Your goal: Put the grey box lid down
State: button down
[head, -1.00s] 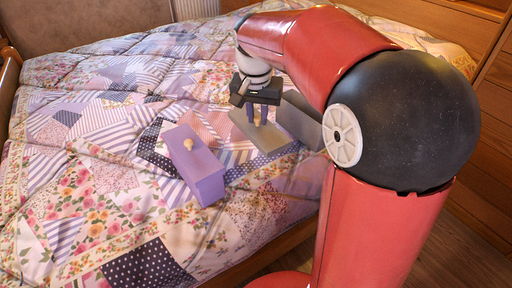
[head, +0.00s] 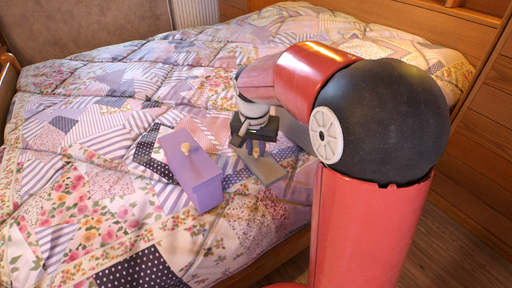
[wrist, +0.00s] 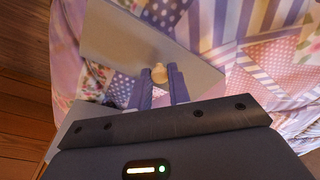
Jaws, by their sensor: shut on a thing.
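The grey box lid (head: 264,171) is a flat panel with a small pale wooden knob (wrist: 159,73). My gripper (head: 256,152) is shut on the knob, with one blue-grey finger on each side of it in the wrist view (wrist: 161,86). The lid hangs below the fingers, over or close to the quilt. I cannot tell whether it touches the quilt. The grey box (head: 294,126) stands just behind and right of the lid, mostly hidden by my arm.
A purple box (head: 192,172) with a knobbed lid lies on the quilt, just left of the grey lid. The patchwork quilt (head: 60,120) is clear farther left and behind. The bed's front edge is close to my arm, and wooden drawers (head: 480,130) stand at the right.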

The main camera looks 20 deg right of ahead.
aim_at(254, 161)
jog(key=c, duration=1.3)
grip_release()
jog(key=shift+f, duration=0.1)
notch_tip(254, 161, up, 11)
jog(key=s+p, duration=0.1)
jog(key=p, duration=0.1)
jog(key=s+f+n+t, duration=0.1)
jog(key=s, duration=0.6)
jog(key=s+n+t, duration=0.1)
jog(key=s+n, duration=0.1)
jog(key=s, duration=0.5)
jog(key=s+f+n+t, duration=0.1)
jog(key=s+n+t, duration=0.1)
jog(key=s, duration=0.5)
jog(key=shift+f+y, duration=0.35)
jog(key=shift+y, duration=0.05)
